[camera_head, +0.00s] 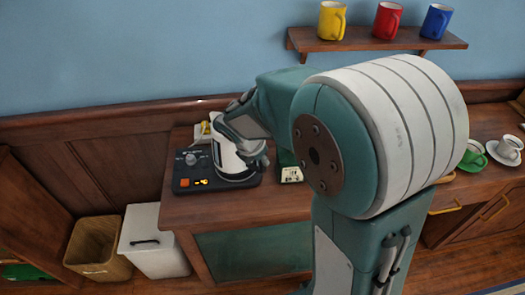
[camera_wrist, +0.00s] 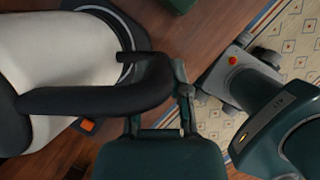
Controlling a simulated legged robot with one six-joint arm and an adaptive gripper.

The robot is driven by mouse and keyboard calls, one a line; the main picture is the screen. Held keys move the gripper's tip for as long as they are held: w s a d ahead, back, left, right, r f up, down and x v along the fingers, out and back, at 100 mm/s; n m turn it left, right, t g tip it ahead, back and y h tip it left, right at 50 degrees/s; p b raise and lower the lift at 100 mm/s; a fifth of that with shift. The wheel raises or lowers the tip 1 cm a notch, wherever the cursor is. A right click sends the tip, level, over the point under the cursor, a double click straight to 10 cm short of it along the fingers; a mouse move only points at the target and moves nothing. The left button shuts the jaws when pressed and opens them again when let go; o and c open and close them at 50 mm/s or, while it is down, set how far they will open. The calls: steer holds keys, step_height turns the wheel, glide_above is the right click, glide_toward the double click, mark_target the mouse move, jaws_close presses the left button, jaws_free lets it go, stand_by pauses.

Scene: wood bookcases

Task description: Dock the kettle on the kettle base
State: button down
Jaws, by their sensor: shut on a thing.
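The white kettle (camera_head: 228,155) with a black handle is upright over the right part of the black kettle base (camera_head: 186,184). Its bottom is at or just above the base plate; I cannot tell whether it is fully seated. The base has a knob and lit orange buttons on its left part. My gripper (camera_head: 258,156) is at the kettle's right side, shut on the handle. In the wrist view the kettle body (camera_wrist: 58,55) fills the left, and the handle (camera_wrist: 100,97) runs between my fingers (camera_wrist: 158,82). Part of the base rim shows behind the kettle, with an orange button below.
The wooden counter (camera_head: 205,212) carries the base. A small card-like item (camera_head: 291,175) lies right of it. A shelf (camera_head: 375,40) above holds yellow, red and blue mugs. Cups (camera_head: 508,148) stand at the right. A white bin (camera_head: 150,243) and wooden bin (camera_head: 97,247) stand below left.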

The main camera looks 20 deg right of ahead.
steer(key=shift+d+f, duration=0.15)
steer(key=shift+f, duration=0.2)
steer(key=shift+d+f, duration=0.1)
steer(key=shift+d, duration=0.25)
steer(key=shift+a, duration=0.15)
steer(key=shift+a, duration=0.2)
steer(key=shift+d, duration=0.1)
steer(key=shift+d, duration=0.25)
steer(key=shift+a, duration=0.2)
